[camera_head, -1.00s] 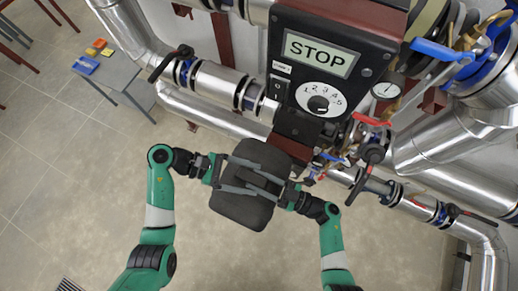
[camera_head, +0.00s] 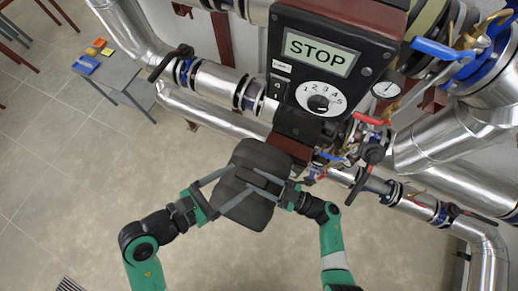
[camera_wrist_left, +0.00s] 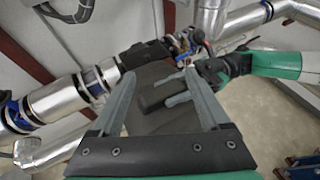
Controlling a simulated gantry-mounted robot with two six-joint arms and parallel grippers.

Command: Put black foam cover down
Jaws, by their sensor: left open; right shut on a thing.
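The black foam cover (camera_head: 247,212) hangs in front of the machine in the head view, below the black control box. It also shows in the left wrist view (camera_wrist_left: 150,120), between my left fingers. My right gripper (camera_head: 256,184) is shut on the raised black part of the cover, from the right. My left gripper (camera_head: 225,187) is open at the cover's left side, its fingers spread and their tips overlapping the cover in the picture. In the left wrist view, my left fingers (camera_wrist_left: 160,75) stand apart; contact with the cover cannot be told.
A STOP control box (camera_head: 320,70) with a dial is just above the cover. Silver pipes (camera_head: 215,112) and valves run behind and right. A small grey table (camera_head: 112,72) with blue, red and yellow items (camera_head: 85,65) stands upper left. The floor (camera_head: 70,170) is clear.

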